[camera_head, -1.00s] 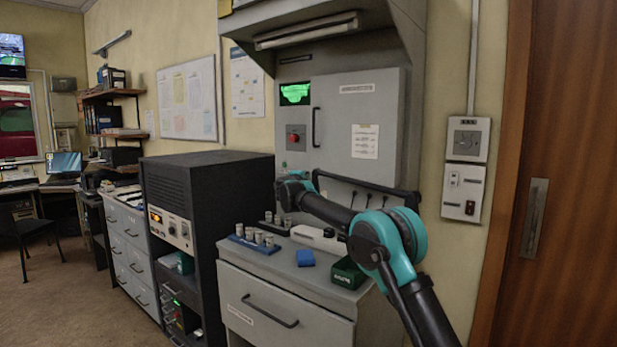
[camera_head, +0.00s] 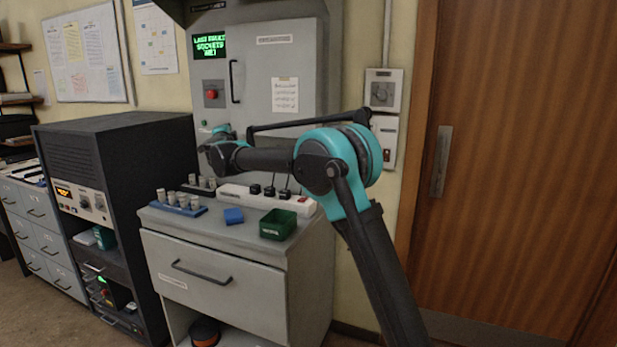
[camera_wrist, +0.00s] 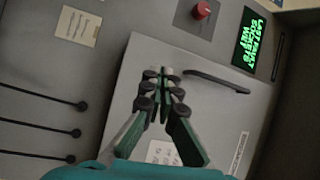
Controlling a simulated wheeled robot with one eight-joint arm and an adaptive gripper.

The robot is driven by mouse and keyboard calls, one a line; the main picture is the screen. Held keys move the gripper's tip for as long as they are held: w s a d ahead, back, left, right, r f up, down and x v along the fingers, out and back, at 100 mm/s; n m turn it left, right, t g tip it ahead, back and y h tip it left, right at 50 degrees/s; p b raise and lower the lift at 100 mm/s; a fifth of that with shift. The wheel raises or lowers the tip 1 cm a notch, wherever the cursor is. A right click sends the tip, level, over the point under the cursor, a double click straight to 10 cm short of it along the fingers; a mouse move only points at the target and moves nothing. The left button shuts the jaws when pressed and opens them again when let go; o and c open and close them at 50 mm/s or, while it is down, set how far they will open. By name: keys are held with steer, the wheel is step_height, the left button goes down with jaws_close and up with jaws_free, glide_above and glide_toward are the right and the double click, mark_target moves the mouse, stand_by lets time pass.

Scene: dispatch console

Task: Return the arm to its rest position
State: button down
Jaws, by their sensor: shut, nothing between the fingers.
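My teal and dark arm reaches in from the lower right of the head view, bent at the elbow, with its forearm pointing left over the bench. My gripper (camera_head: 210,143) is in front of the grey cabinet (camera_head: 291,55), above the bench items and apart from them. It is small and partly hidden by the wrist in that view. In the wrist view my gripper (camera_wrist: 165,74) is shut and empty, its two fingertips together, with the cabinet's grey door (camera_wrist: 220,110) behind.
On the bench (camera_head: 215,229) stand a blue rack with grey cylinders (camera_head: 181,209), a blue block (camera_head: 233,216), an open green box (camera_head: 278,225) and a white power strip (camera_head: 240,193) with black plugs. A black equipment rack (camera_head: 110,150) stands left, a wooden door (camera_head: 520,150) right.

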steer(key=s+d+f+n+g+y, duration=0.2)
steer(key=s+d+f+n, duration=0.2)
steer(key=d, duration=0.3)
steer(key=s+d+f+n+g+y, duration=0.1)
steer(key=s+d+f+n+g, duration=0.2)
steer(key=d, duration=0.5)
steer(key=s+d+f+n+g+y, duration=0.1)
steer(key=s+d+f+n+y, duration=0.1)
steer(key=s+d+f+n, duration=0.4)
steer(key=s+d+f+g+h, duration=0.2)
steer(key=s+d+f+g, duration=0.1)
steer(key=s+d+f, duration=0.6)
steer(key=s+d+f+g+h, duration=0.3)
steer(key=s+d+f, duration=0.7)
steer(key=s, duration=0.6)
steer(key=s+d+f+n+g+h, duration=0.1)
steer(key=s+d+f+g+h, duration=0.1)
steer(key=s+d+f, duration=0.8)
steer(key=s+d+h, duration=0.1)
steer(key=s+d, duration=0.1)
steer(key=d, duration=0.1)
steer(key=shift+s+d+f+g, duration=0.25)
steer(key=shift+s+g, duration=0.1)
steer(key=shift+g, duration=0.05)
